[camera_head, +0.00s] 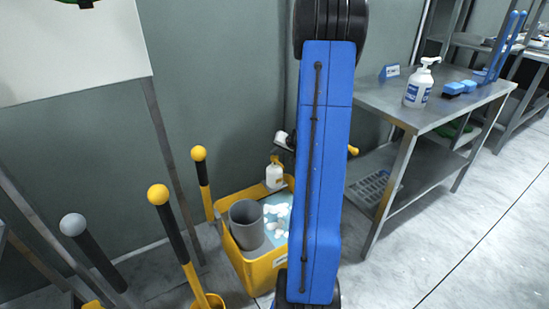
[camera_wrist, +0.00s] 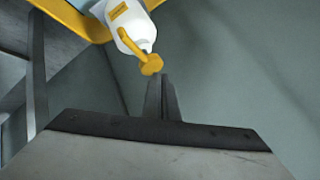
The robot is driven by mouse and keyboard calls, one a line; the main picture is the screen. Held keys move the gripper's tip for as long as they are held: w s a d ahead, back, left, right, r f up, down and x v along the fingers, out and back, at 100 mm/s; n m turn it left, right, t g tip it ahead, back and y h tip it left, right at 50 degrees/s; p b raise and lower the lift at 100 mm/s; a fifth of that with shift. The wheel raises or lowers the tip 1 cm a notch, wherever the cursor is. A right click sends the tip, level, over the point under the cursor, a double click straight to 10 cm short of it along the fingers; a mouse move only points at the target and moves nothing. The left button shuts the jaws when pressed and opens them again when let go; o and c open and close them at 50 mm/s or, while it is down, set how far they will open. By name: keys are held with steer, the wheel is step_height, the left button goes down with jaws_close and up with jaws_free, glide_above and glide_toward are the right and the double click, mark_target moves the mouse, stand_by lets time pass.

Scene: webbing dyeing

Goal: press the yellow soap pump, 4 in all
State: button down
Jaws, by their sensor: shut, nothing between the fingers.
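The yellow soap pump (camera_wrist: 138,50) tops a white bottle (camera_wrist: 128,22) with a yellow label in the wrist view. In the head view the white bottle (camera_head: 274,176) stands at the back of the yellow tub (camera_head: 262,272), with a little yellow at its top. My gripper (camera_wrist: 161,78) is shut and empty, its fingertips close by the yellow nozzle end in the wrist picture. I cannot tell whether they touch it. In the head view the gripper's end is too small to make out clearly, just above the bottle.
The tub holds a grey cup (camera_head: 245,226) and several white pieces. Yellow-topped handles (camera_head: 158,195) stand left of it. A steel table (camera_head: 395,108) at right bears a white pump bottle (camera_head: 417,93) and blue brushes (camera_head: 455,88). The floor at right is clear.

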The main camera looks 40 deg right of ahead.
mark_target(276, 158)
steer(key=shift+f, duration=0.8)
stand_by(1.0)
steer(key=shift+r, duration=1.25)
steer(key=shift+r, duration=0.15)
steer(key=shift+r, duration=2.4)
stand_by(0.5)
step_height(276, 158, up, 4)
steer(key=shift+f, duration=0.1)
stand_by(0.4)
